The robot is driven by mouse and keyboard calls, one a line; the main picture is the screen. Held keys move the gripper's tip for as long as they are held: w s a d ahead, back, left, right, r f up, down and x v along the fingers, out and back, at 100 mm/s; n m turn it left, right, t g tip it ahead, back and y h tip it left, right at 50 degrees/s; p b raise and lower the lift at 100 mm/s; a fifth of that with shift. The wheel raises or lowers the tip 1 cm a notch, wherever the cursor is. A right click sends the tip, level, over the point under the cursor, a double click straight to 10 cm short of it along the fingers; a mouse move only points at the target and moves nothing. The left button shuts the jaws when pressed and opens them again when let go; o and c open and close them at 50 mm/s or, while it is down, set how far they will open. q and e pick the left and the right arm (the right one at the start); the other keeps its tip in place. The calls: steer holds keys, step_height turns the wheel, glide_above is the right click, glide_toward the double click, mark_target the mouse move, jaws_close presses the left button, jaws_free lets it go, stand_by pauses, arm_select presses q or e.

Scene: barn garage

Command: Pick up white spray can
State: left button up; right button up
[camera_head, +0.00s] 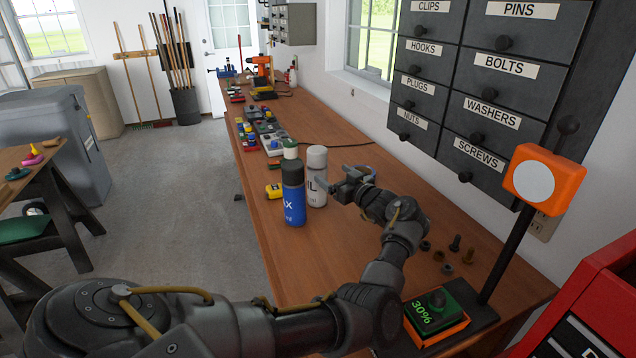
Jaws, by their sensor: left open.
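The white spray can (317,160) stands upright on the wooden workbench (300,265), with dark lettering on its side. A blue can with a dark top (293,200) stands just left of it and a little nearer, covering part of its left side. My left gripper (336,184) is open at the right side of the white can, its fingers pointing left toward it. One fingertip overlaps the can in the picture; I cannot tell whether it touches. Nothing shows between the jaws. My right gripper is out of view.
A can with a pale green top (290,147) stands behind the blue one. A yellow tape measure (273,191) lies left. Labelled drawers (470,100) hang above the bench. An orange-headed stand (540,180) and several nuts and bolts (455,243) are at the right.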

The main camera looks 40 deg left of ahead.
mark_target(324, 168)
arm_select(q)
steer(key=b+x, duration=0.1)
steer(key=x, duration=0.3)
steer(key=shift+a+f+b, duration=0.1)
steer(key=shift+a+b, duration=0.2)
steer(key=shift+a, duration=0.1)
steer(key=shift+w+a, duration=0.15)
steer(key=shift+a, duration=0.25)
steer(key=shift+a, duration=0.1)
steer(key=b+x, duration=0.3)
steer(key=x, duration=0.1)
steer(key=shift+a, duration=0.3)
steer(key=shift+w+a, duration=0.1)
steer(key=shift+a, duration=0.1)
steer(key=shift+d+r, duration=0.1)
steer(key=shift+r, duration=0.15)
steer(key=shift+c, duration=1)
jaws_close()
